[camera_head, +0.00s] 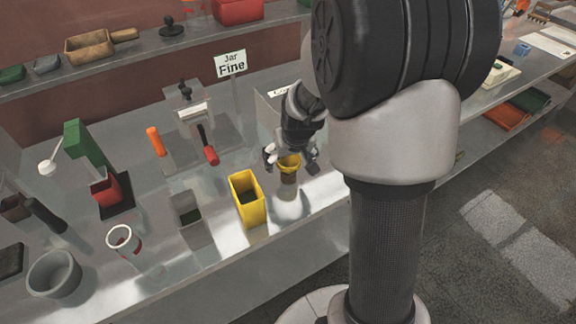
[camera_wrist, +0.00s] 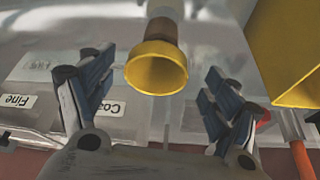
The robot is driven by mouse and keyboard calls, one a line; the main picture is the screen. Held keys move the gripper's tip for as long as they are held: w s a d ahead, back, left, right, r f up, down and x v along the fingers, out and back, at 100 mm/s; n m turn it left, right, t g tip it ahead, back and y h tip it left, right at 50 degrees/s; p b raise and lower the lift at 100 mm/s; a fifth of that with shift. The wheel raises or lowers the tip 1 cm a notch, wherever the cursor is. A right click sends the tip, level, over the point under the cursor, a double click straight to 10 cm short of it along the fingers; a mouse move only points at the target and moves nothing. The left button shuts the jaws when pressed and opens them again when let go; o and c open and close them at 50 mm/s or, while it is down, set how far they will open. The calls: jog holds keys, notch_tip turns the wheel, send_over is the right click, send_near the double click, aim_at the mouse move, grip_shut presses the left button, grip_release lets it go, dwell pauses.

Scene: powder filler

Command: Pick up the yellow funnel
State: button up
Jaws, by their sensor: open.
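The yellow funnel (camera_head: 289,162) sits upright on top of a small jar with brownish contents (camera_head: 288,180) near the front edge of the bench. In the wrist view the funnel's round yellow mouth (camera_wrist: 157,70) faces the camera, with a brown part beyond it. My gripper (camera_head: 291,157) is at the funnel, its fingers on either side. In the wrist view my gripper (camera_wrist: 160,82) is open, with the funnel's mouth centred between the fingertips and a visible gap on both sides. I cannot tell exactly how far the fingers reach along the funnel.
A yellow open box (camera_head: 249,208) stands close to the left of the funnel, and a grey box (camera_head: 188,216) beyond it. A red-handled tool (camera_head: 208,148) lies behind. A "Jar Fine" sign (camera_head: 230,65) stands farther back. Bare bench lies right of the jar.

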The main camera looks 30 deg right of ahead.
aim_at(289, 161)
jog(key=b+x, duration=0.1)
jog(key=x, duration=0.2)
jog(key=shift+d+f, duration=0.2)
jog(key=shift+f, duration=0.15)
jog(key=shift+r, duration=0.1)
jog(key=shift+c, duration=0.5)
jog(key=c, duration=1)
